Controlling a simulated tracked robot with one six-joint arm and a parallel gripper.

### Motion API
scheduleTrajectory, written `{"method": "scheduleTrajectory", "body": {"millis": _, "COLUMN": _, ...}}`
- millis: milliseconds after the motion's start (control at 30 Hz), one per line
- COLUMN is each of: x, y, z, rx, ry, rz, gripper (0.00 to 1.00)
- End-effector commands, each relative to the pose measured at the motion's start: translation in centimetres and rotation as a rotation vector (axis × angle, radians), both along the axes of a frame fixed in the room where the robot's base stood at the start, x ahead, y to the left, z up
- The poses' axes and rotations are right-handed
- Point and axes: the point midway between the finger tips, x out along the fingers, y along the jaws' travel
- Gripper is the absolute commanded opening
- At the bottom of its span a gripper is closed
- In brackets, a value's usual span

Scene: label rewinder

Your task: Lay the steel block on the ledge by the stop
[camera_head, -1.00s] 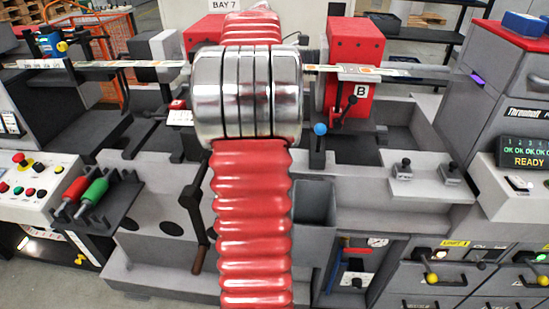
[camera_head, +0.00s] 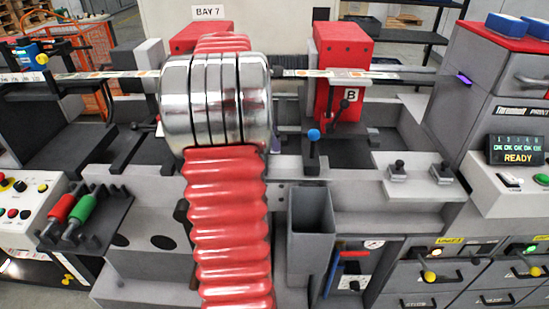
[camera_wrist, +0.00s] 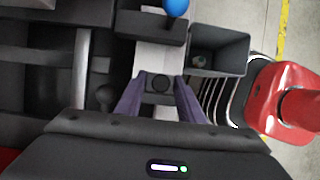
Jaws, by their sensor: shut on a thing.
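An open grey bin (camera_head: 311,220) is close by the strip; it also shows in the wrist view (camera_wrist: 218,52). A red box (camera_head: 342,60) stands behind. Two knobbed pieces (camera_head: 397,172) (camera_head: 441,173) sit on a pale plate at right. Red and green handled tools (camera_head: 70,205) lie at left.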

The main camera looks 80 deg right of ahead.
Motion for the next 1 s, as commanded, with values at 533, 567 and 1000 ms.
{"method": "scheduleTrajectory", "body": {"millis": 533, "x": -0.1, "y": 0.0, "z": -2.9, "rx": -0.001, "ry": 0.0, "rz": -0.002, "gripper": 0.04}}
{"method": "scheduleTrajectory", "body": {"millis": 567, "x": -0.1, "y": 0.0, "z": -3.1, "rx": 0.0, "ry": 0.001, "rz": -0.001, "gripper": 0.04}}
{"method": "scheduleTrajectory", "body": {"millis": 1000, "x": -0.1, "y": -0.1, "z": -6.7, "rx": -0.001, "ry": 0.0, "rz": -0.003, "gripper": 0.04}}
